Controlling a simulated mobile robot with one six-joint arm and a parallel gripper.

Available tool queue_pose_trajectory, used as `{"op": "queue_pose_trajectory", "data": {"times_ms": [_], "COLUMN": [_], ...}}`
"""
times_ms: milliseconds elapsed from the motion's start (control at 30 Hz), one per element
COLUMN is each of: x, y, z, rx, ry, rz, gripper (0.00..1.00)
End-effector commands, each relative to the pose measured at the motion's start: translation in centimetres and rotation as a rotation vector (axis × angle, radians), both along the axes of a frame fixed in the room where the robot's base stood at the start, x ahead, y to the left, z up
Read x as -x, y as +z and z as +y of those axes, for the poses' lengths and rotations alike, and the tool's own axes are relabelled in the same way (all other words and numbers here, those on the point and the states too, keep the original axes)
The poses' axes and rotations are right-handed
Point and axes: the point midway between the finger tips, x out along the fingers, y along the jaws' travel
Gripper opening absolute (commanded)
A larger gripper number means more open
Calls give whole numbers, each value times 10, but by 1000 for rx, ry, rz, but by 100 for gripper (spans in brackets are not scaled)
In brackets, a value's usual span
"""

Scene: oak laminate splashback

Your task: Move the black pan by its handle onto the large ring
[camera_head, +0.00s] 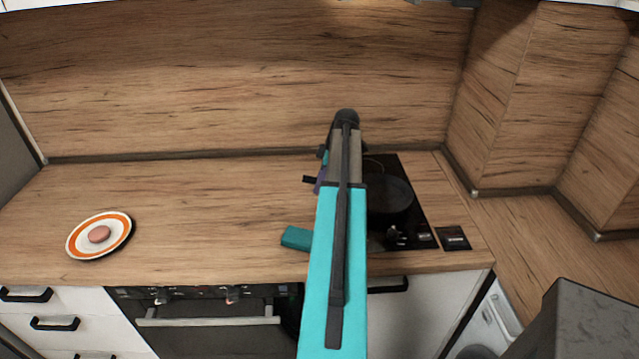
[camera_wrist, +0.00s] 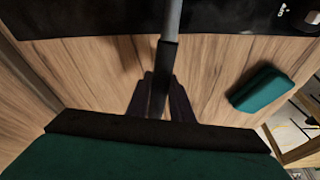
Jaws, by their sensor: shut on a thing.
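The black pan (camera_head: 390,196) is over the black hob at the right of the counter in the head view, its left part hidden behind my arm. Its handle (camera_wrist: 168,55) runs down from the top of the wrist view, grey first and then black. My gripper (camera_wrist: 160,88) is shut on the handle, one dark finger on each side. In the head view my gripper (camera_head: 319,181) is mostly hidden by my arm, and a dark handle end pokes out to its left. A thin ring line (camera_head: 372,165) shows on the hob behind the pan; I cannot tell the ring sizes.
A teal block (camera_head: 297,238) lies on the counter left of my arm; it also shows in the wrist view (camera_wrist: 264,88). A white plate with an orange band (camera_head: 79,240) holds a pinkish round item (camera_head: 99,235). Hob controls (camera_head: 396,237) sit at the front. The middle-left counter is clear.

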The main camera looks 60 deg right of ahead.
Motion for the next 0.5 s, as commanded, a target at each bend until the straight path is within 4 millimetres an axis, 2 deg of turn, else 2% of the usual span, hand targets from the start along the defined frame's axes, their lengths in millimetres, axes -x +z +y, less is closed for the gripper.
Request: {"op": "queue_pose_trajectory", "data": {"times_ms": [433,467,500], "x": [0,0,0], "y": [-1,-2,-2], "z": [0,0,0], "rx": [1,1,1], "ry": [0,0,0], "rz": [0,0,0], "gripper": [0,22,28]}}
